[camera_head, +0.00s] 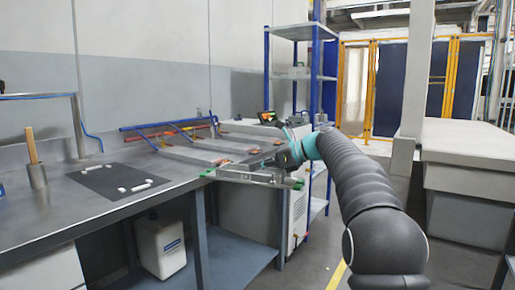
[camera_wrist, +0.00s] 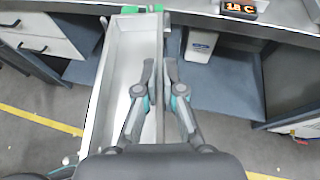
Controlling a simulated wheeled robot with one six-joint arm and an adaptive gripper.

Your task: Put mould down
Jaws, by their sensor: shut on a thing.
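The mould (camera_head: 240,177) is a long grey metal trough with green end parts. My gripper (camera_head: 287,160) is shut on one of its long walls. In the wrist view the mould (camera_wrist: 128,60) runs from the top centre to the lower left, and the fingers (camera_wrist: 160,70) pinch its right wall. Its far end is by the table edge at the top, and most of its length shows over the floor. The head view shows it at the table's front edge. I cannot tell whether it touches the table.
The grey worktable (camera_head: 60,217) carries several similar flat pieces (camera_head: 195,154) at the back right. A dark mat (camera_head: 88,180) with small white parts lies left. A wooden-handled tool (camera_head: 33,150) stands in a holder. A white canister (camera_head: 161,245) stands below. A blue shelf rack (camera_head: 316,75) stands behind.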

